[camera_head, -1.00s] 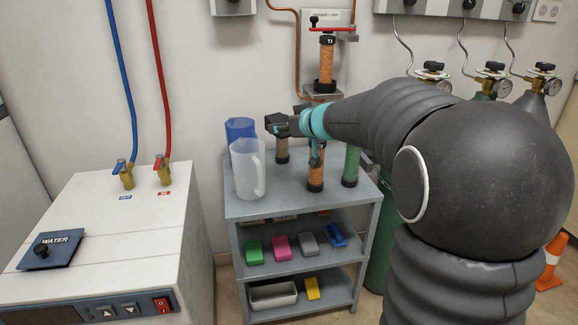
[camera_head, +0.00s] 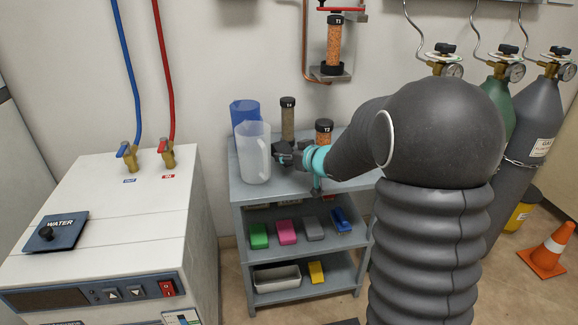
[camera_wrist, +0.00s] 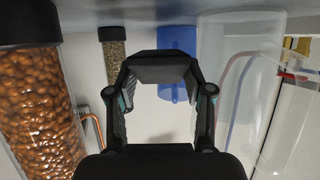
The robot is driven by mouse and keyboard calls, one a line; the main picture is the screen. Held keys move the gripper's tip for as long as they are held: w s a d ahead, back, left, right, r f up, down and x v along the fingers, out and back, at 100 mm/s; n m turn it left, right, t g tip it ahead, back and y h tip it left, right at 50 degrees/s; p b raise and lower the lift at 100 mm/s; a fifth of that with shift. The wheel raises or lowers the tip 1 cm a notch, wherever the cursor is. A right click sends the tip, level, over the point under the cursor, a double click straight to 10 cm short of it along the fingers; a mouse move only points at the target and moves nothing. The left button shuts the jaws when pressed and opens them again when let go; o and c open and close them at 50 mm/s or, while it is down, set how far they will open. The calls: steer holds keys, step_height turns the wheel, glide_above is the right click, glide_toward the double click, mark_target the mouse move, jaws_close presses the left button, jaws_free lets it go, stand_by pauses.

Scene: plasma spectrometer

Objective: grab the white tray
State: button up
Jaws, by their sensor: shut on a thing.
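The white tray (camera_head: 277,284) is a shallow open box on the lowest shelf of the grey cart, at the left, in the head view. It is apart from my gripper (camera_head: 288,154), which is above the cart's top shelf, beside the clear jug. The tray does not show in the wrist view.
A clear jug (camera_head: 254,158), a blue jug (camera_head: 243,110) and sample columns (camera_head: 288,118) stand on the cart top. Several coloured blocks (camera_head: 287,231) lie on the middle shelf. A yellow block (camera_head: 316,272) sits right of the tray. A white cabinet (camera_head: 110,215) stands at left.

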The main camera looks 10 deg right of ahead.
mark_target(289, 173)
steer(key=shift+f+b, duration=0.4)
steer(key=shift+f, duration=1.3)
steer(key=shift+f, duration=0.2)
steer(key=o, duration=1)
steer(key=shift+c, duration=0.2)
